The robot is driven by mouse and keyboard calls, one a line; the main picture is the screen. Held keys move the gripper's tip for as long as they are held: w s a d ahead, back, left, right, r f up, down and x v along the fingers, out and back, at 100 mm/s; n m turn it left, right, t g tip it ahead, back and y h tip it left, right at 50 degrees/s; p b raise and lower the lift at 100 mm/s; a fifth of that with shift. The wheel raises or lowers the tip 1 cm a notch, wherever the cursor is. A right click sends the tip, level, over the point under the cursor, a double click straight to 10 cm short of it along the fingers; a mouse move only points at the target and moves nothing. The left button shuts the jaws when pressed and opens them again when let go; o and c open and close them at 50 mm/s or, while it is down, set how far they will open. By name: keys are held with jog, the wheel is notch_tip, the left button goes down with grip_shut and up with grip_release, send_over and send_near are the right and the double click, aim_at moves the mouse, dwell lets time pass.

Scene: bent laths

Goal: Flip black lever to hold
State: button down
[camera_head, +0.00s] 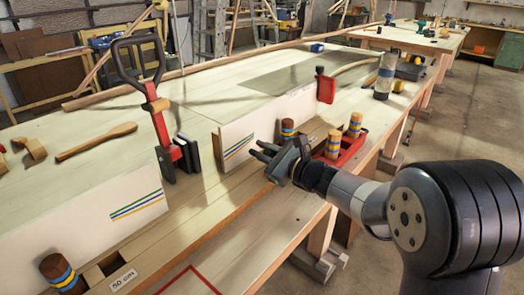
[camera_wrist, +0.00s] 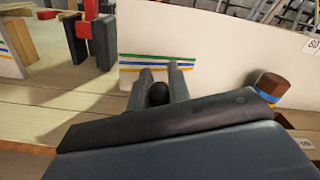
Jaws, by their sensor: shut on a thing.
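My gripper (camera_head: 264,151) reaches in from the right over the front ledge of the bench, beside the striped white board (camera_head: 240,142). In the wrist view the two grey fingers of my gripper (camera_wrist: 160,75) stand on either side of a round black knob, the end of the black lever (camera_wrist: 158,94). The gripper is shut on it. The rest of the lever is hidden behind the gripper body, so its angle cannot be told. In the head view I cannot make out the lever apart from the dark gripper.
A red clamp (camera_head: 158,122) with a black loop handle stands upright at left. A red tray (camera_head: 350,149) with striped pegs (camera_head: 333,143) lies just right of my gripper. Another striped peg (camera_head: 287,130) stands behind it.

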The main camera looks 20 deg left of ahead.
jog(key=shift+r, duration=0.1)
jog(key=shift+w+d+r+m+p, duration=0.2)
jog(key=shift+w+m+p, duration=0.15)
jog(key=shift+m+p, duration=0.25)
jog(key=shift+w+d+r+m+p, duration=0.15)
jog(key=shift+w+m+p, duration=0.2)
jog(key=shift+m+p, duration=0.2)
jog(key=m+p, duration=0.1)
jog(key=w+m+p, duration=0.1)
jog(key=shift+w+d+r+m, duration=0.1)
jog(key=shift+w+d+m, duration=0.2)
jog(key=shift+m, duration=0.05)
jog(key=shift+w+d+m+p, duration=0.3)
jog(key=shift+w+m+p, duration=0.5)
jog(key=shift+m, duration=0.4)
jog(key=shift+w+d+f+m+p, duration=0.15)
jog(key=shift+w+f+m+p, duration=0.15)
jog(key=shift+m+p, duration=0.3)
jog(key=shift+w+d+f+m+p, duration=0.2)
jog(key=shift+w+m+p, duration=0.15)
jog(key=shift+m, duration=0.35)
jog(key=c, duration=1.3)
grip_release()
jog(key=b+v, duration=0.1)
jog(key=v, duration=0.9)
jog(key=shift+s+d, duration=0.15)
jog(key=shift+d, duration=0.2)
